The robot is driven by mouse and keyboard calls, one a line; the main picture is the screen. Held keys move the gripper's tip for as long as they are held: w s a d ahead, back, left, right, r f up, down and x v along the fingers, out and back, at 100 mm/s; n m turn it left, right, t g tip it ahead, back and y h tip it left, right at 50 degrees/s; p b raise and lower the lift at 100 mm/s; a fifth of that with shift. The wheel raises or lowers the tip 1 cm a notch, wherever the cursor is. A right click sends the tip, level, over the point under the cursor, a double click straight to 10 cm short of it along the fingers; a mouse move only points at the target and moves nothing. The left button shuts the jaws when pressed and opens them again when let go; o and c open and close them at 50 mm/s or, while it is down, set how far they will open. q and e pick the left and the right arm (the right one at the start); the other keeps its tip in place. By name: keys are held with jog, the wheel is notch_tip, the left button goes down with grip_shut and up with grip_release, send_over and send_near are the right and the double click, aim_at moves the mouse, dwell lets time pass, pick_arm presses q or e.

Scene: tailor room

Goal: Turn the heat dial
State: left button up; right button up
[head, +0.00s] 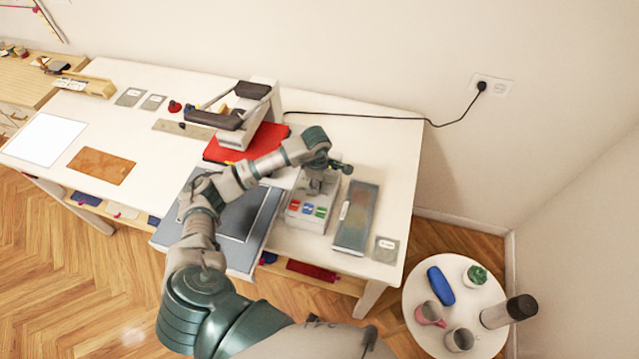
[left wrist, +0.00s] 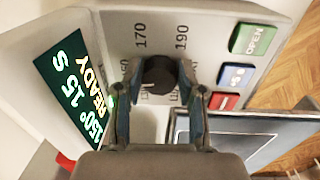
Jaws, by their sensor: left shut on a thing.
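The heat dial (left wrist: 160,74) is a round black knob on a pale control panel (left wrist: 204,22), seen in the left wrist view. My left gripper (left wrist: 158,82) is shut on it, one finger on each side. The numbers 170 and 190 show beyond the knob; other markings are partly hidden by the fingers. A dark display (left wrist: 72,88) on the panel reads READY, 150° and 15 S. In the head view my left gripper (head: 318,184) is over the control box (head: 308,214). My right gripper is not in view.
Green, blue and red buttons (left wrist: 236,74) sit beside the dial. A heat press (head: 262,110) with a red pad stands behind the arm. A grey tray (head: 368,205) lies right of the box. A round side table (head: 420,290) holds cups and a bottle.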

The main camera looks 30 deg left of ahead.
pick_arm(q)
jog(key=n, duration=0.1)
jog(key=n+b, duration=0.1)
jog(key=n, duration=0.2)
jog(key=shift+w+a+f+n+b, duration=0.1)
jog(key=shift+a+f+n+b, duration=0.05)
jog(key=shift+a+n+b, duration=0.2)
jog(key=shift+n+y+b, duration=0.3)
jog(key=shift+n+b, duration=0.1)
jog(key=shift+n, duration=0.85)
jog(key=n, duration=0.3)
jog(key=shift+f+n+g+b, duration=0.1)
jog(key=shift+n+g+b, duration=0.2)
jog(key=shift+n+b, duration=0.1)
jog(key=n, duration=0.5)
jog(key=shift+a, duration=0.1)
jog(key=n, duration=0.5)
jog(key=shift+f+g, duration=0.1)
jog(key=shift+g, duration=0.2)
jog(key=shift+n, duration=0.4)
jog(key=o, duration=1.1)
jog(key=shift+o, duration=0.2)
jog(key=shift+a, duration=0.1)
